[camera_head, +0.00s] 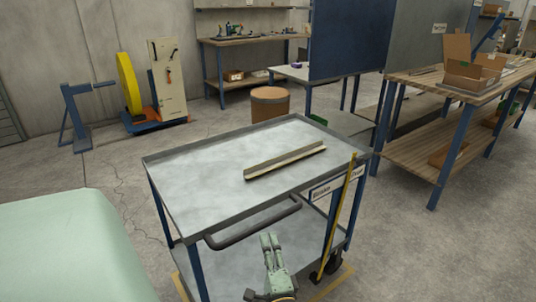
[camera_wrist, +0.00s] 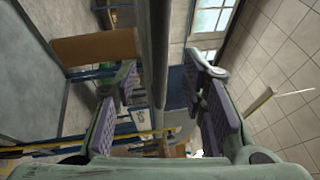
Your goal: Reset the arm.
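My gripper (camera_head: 271,243) is in front of the cart, at the near side below the cart's handle in the head view. In the wrist view its two fingers (camera_wrist: 165,108) stand apart with purple pads facing each other. A grey bar, likely the cart handle (camera_wrist: 160,60), runs through the wrist view beyond and between the fingers; I cannot tell if it touches them. Nothing is clearly held.
The cart (camera_head: 205,200) has a grey top with a long narrow strip (camera_head: 285,161) lying on it. A yellow pole (camera_head: 339,215) stands at its right front corner. A wooden workbench (camera_head: 430,90) with open boxes stands at right. Grey floor is clear between.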

